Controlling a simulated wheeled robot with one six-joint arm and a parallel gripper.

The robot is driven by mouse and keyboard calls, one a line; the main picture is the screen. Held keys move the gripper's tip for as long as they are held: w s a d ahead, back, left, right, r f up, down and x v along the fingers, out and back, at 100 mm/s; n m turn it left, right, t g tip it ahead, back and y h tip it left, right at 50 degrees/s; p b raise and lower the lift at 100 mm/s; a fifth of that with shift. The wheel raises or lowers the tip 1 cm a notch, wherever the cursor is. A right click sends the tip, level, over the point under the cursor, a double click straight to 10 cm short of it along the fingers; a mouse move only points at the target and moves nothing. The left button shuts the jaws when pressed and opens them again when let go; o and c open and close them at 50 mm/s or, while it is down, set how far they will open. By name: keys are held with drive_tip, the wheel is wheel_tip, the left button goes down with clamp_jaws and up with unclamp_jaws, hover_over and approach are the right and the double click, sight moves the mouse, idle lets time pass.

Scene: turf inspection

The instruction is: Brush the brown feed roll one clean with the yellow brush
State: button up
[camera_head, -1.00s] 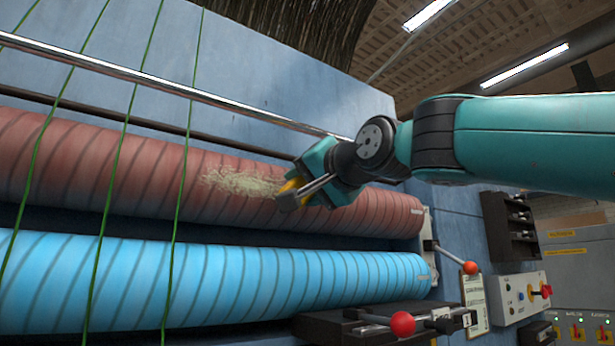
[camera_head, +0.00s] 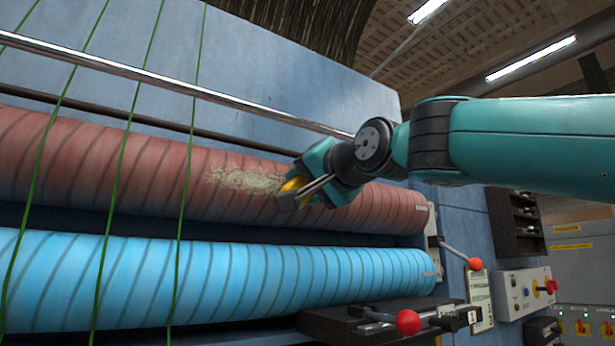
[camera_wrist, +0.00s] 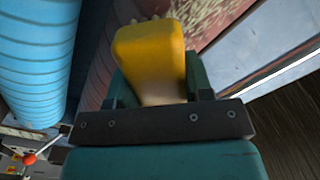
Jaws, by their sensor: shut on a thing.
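The brown feed roll (camera_head: 150,167) runs across the upper part of the machine in the head view. A patch of pale fibres (camera_head: 243,180) lies on it just left of my gripper. My gripper (camera_head: 290,197) is shut on the yellow brush (camera_wrist: 150,58), which also shows as a small yellow piece in the head view (camera_head: 292,185). The brush is at the right end of the fibre patch. In the wrist view the fibres (camera_wrist: 205,20) show beyond the brush. The bristles are mostly hidden, and I cannot tell whether they touch the roll.
A blue roll (camera_head: 200,285) lies below the brown one. Green yarns (camera_head: 110,190) hang in front at the left. A metal bar (camera_head: 200,92) crosses above. Red-knobbed (camera_head: 408,322) and orange-knobbed (camera_head: 475,264) levers stick out at the lower right, near a control box (camera_head: 523,293).

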sight(243, 179)
drive_tip(key=shift+w+a, duration=0.2)
drive_tip(key=shift+w, duration=0.1)
